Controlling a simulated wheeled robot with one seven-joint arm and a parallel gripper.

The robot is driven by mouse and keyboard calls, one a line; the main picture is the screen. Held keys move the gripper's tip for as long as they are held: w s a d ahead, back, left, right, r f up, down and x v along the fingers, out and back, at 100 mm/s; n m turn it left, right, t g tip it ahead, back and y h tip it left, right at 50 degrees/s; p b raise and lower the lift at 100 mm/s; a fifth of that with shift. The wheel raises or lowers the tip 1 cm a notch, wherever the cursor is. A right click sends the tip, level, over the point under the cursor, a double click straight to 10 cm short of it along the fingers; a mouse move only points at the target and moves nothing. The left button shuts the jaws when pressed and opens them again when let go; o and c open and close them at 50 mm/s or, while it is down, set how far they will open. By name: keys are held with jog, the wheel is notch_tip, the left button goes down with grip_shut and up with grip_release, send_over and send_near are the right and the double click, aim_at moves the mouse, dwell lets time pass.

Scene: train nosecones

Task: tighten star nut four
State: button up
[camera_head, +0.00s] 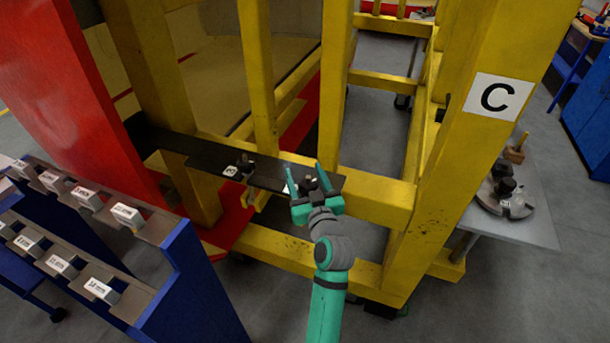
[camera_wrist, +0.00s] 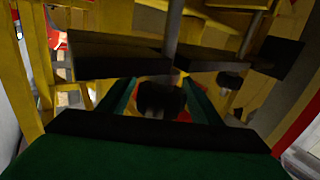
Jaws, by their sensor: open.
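A dark star nut (camera_wrist: 160,98) sits between the two spread fingers of my gripper in the wrist view. My gripper (camera_head: 306,180) is open at the right end of a black bar (camera_head: 205,163) on the yellow frame. I cannot tell whether the fingers touch the nut, and in the head view they partly hide it. A second dark star nut (camera_head: 243,166) sits further left on the bar, with a small white label beside it; it also shows in the wrist view (camera_wrist: 230,80). The nuts' numbers are not readable.
The yellow frame's posts and beams (camera_head: 385,200) surround my gripper. A sign C (camera_head: 495,96) is on the right post. A blue rack (camera_head: 190,300) with labelled slots stands at the left. A grey table (camera_head: 520,225) with dark parts stands at the right.

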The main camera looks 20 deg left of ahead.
jog(key=c, duration=1)
jog(key=shift+a, duration=0.1)
jog(key=shift+c, duration=0.2)
jog(key=shift+m+t+h, duration=0.3)
jog(key=shift+m+h, duration=0.2)
jog(key=shift+w+d+r+m+t+h, duration=0.1)
jog(key=shift+d+m+t+h, duration=0.2)
jog(key=shift+m+h, duration=0.45)
jog(key=shift+w+d+f+m+t+h, duration=0.15)
jog(key=shift+m+t+h, duration=0.35)
jog(key=shift+h, duration=0.5)
jog(key=shift+s+d+r+m+t+h, duration=0.15)
jog(key=shift+d+m+t+h, duration=0.15)
jog(key=shift+m+h, duration=0.45)
jog(key=shift+w+d+m+h, duration=0.1)
jog(key=shift+d+m+h, duration=0.1)
jog(key=shift+m+h, duration=0.75)
jog(key=shift+w+d+m+h, duration=0.15)
jog(key=shift+m+h, duration=0.3)
jog(key=shift+h, duration=0.9)
jog(key=shift+d+m+h, duration=0.2)
jog(key=shift+m+h, duration=0.1)
jog(key=shift+h, duration=0.2)
